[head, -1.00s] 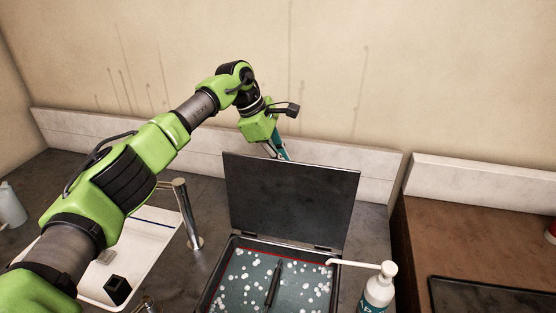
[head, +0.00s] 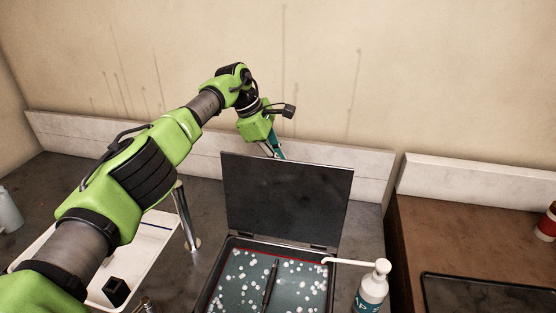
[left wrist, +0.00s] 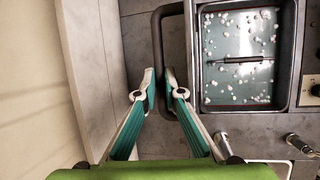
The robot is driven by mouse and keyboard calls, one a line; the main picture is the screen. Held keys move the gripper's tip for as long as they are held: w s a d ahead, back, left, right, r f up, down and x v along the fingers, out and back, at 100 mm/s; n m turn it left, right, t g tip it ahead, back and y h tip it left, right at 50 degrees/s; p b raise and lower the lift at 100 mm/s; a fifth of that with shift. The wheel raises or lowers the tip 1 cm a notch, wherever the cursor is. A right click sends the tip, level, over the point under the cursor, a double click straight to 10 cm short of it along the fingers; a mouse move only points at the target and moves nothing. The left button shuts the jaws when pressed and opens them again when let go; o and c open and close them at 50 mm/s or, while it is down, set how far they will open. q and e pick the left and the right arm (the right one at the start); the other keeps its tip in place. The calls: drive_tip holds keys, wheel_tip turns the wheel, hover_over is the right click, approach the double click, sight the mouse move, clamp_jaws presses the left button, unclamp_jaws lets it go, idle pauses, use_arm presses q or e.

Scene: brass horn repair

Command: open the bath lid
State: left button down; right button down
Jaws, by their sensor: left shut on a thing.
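The bath (head: 333,292) is a dark rectangular tub at the lower middle of the head view. It holds teal liquid with white foam spots and a dark rod (head: 271,283). Its dark lid (head: 286,205) stands about upright on hinges at the far rim, so the bath is open. My left gripper (left wrist: 159,82) is behind the lid, shut on the dark bar-shaped lid handle (left wrist: 157,40). In the head view the lid hides its fingertips. The bath also shows in the left wrist view (left wrist: 250,107). My right gripper is in neither view.
A white pump bottle (head: 371,288) stands right of the bath, its spout reaching over the rim. A white tray (head: 150,245) and a metal post (head: 187,220) are to the left. A wall and pale backsplash (head: 100,137) stand close behind the lid.

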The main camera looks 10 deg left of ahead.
use_arm(q)
drive_tip(key=shift+w+a+f, duration=0.15)
drive_tip(key=shift+w+f, duration=0.25)
drive_tip(key=shift+f, duration=0.1)
drive_tip(key=c, duration=2.2)
unclamp_jaws()
drive_tip(key=shift+o, duration=0.3)
drive_tip(key=shift+w+f, duration=0.2)
drive_tip(key=shift+w, duration=0.05)
drive_tip(key=shift+s, duration=0.1)
drive_tip(key=d+v, duration=0.1)
drive_tip(key=v, duration=1.2)
drive_tip(key=shift+s+a+r, duration=0.15)
drive_tip(key=shift+s+r, duration=0.1)
drive_tip(key=shift+r, duration=0.15)
